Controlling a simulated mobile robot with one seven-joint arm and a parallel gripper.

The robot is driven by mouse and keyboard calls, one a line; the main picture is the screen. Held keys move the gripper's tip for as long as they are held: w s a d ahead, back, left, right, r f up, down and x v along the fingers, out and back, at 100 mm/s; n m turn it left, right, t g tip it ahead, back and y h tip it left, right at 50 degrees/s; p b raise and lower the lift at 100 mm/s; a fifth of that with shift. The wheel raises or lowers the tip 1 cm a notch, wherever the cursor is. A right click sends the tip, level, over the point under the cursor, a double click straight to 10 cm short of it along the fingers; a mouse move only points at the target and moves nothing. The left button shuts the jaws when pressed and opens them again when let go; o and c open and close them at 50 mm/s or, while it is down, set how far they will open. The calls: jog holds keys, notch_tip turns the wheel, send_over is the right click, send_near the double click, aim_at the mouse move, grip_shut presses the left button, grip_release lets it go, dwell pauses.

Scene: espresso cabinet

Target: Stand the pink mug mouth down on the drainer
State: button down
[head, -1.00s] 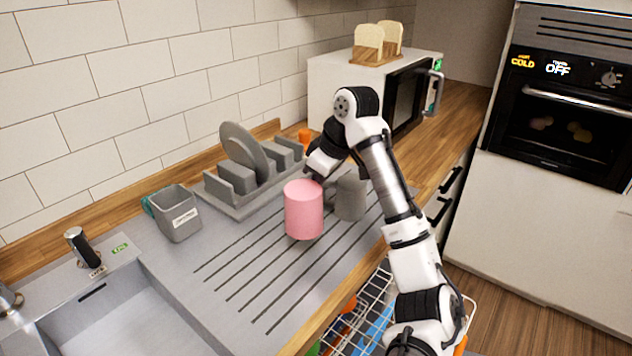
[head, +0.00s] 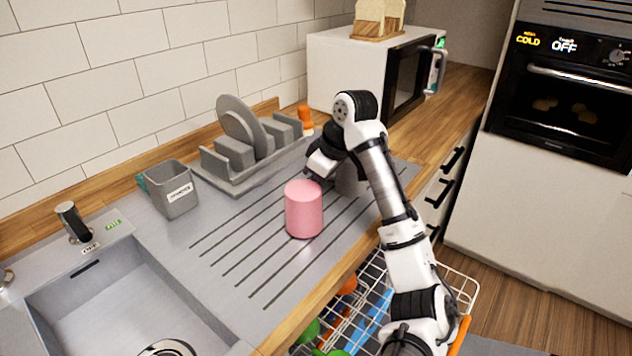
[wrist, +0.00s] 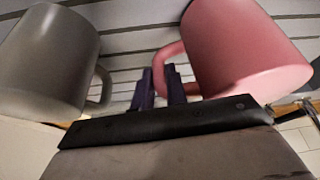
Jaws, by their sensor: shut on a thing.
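The pink mug (head: 304,210) is upside down, its closed base facing up, over the grooved drainer (head: 235,262). Its lower rim is at or very close to the drainer surface; I cannot tell if it touches. My gripper (head: 314,178) is behind the mug in the head view. In the wrist view my gripper (wrist: 162,84) is shut on the handle of the pink mug (wrist: 245,45). The mug looks upright, with no clear tilt.
A grey mug (wrist: 50,60) stands close by on the drainer, partly hidden by my arm in the head view. A dish rack (head: 235,170) with plates and a grey cutlery holder (head: 172,192) stand along the wall. The sink is at left; an open dishwasher rack (head: 372,290) is below.

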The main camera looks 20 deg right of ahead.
jog(key=shift+f, duration=0.35)
jog(key=c, duration=1.3)
grip_release()
jog(key=v, duration=1.4)
jog(key=shift+f+b, duration=0.1)
jog(key=shift+b, duration=0.2)
